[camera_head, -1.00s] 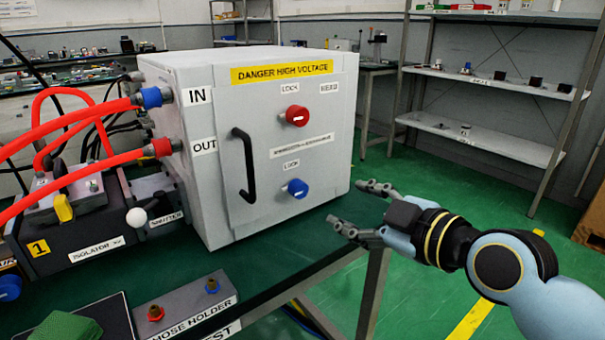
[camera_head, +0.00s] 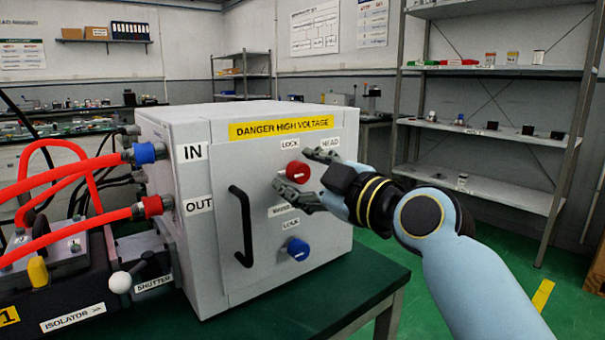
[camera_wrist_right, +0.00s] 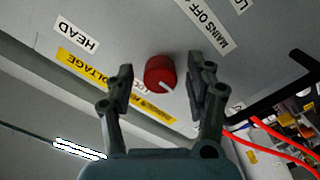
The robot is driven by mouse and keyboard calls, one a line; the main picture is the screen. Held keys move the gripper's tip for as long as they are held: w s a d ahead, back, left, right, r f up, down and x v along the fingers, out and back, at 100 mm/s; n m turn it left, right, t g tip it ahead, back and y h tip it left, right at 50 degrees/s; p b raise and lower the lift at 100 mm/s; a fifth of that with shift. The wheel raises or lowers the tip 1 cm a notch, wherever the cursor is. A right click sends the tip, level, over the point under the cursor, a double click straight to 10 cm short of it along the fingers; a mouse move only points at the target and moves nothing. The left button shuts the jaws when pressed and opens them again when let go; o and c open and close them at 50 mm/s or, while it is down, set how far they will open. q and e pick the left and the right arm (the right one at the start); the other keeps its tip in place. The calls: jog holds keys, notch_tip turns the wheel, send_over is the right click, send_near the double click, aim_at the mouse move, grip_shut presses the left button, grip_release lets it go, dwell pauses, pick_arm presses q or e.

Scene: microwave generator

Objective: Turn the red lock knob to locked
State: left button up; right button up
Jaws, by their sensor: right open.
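The red lock knob (camera_head: 298,172) is on the front of the white high-voltage box (camera_head: 210,270), under a LOCK label. It shows a white pointer line. My right gripper (camera_head: 300,172) is at the box front, with its fingers above and below the knob in the head view. In the right wrist view the red knob (camera_wrist_right: 160,73) lies between the two open fingertips (camera_wrist_right: 162,78), apart from both. Whether the fingers reach its depth is hard to tell. My left gripper is not in view.
A blue knob (camera_head: 298,249) sits below the red one, and a black handle (camera_head: 242,226) is to its left. Red hoses (camera_head: 70,180) enter the box's left side. A green table (camera_head: 365,285) carries the box. Metal shelves (camera_head: 490,130) stand behind at right.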

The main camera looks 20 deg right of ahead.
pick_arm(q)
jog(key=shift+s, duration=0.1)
pick_arm(e)
jog(key=shift+w, duration=0.1)
jog(key=c, duration=0.3)
grip_shut()
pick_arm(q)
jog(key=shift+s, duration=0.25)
